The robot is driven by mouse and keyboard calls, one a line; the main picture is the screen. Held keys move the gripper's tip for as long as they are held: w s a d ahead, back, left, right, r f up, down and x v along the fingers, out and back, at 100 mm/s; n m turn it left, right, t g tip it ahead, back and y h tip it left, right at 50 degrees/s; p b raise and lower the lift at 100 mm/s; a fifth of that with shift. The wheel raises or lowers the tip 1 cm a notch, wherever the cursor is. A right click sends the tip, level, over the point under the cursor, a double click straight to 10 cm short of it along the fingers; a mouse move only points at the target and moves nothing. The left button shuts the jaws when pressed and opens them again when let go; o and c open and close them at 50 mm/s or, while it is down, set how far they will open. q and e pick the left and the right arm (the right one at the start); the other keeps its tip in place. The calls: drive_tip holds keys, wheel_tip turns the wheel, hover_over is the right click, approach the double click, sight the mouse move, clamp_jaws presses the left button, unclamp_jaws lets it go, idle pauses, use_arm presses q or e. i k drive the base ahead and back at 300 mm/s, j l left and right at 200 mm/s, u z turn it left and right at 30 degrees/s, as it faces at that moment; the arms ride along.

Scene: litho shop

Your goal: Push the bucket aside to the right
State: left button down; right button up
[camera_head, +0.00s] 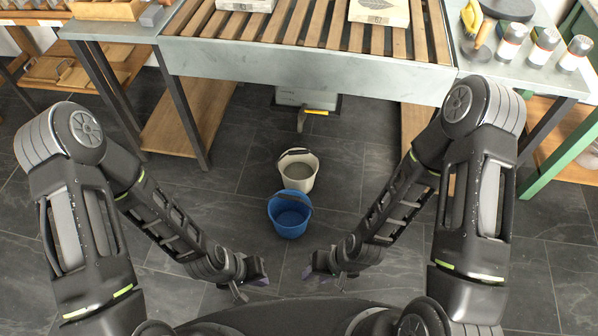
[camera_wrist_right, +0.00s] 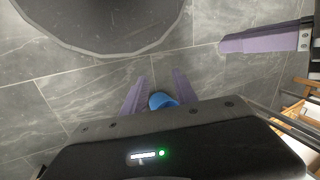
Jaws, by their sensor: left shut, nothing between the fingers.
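A blue bucket (camera_head: 290,218) with a dark handle stands upright on the floor in the middle of the head view. A cream bucket (camera_head: 299,174) stands just behind it. My left gripper (camera_head: 260,276) is shut and empty, in front of the blue bucket and a little to its left. My right gripper (camera_head: 311,270) is open and empty, in front of the blue bucket and to its right. In the right wrist view, part of the blue bucket (camera_wrist_right: 162,100) shows beyond the right gripper (camera_wrist_right: 160,76), and the left gripper's purple fingers show at the upper right.
A slatted table (camera_head: 310,60) stands behind the buckets, with a grey box (camera_head: 307,98) beneath it. Side tables stand left and right; the right table (camera_head: 535,75) carries several bottles. The tiled floor (camera_head: 365,160) is clear to the right of the buckets, up to my right arm.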

sight(298, 167)
drive_tip(key=i+l, duration=0.15)
drive_tip(key=i, duration=0.35)
drive_tip(key=i+l, duration=0.15)
drive_tip(key=i, duration=0.3)
drive_tip(key=u, duration=1.6)
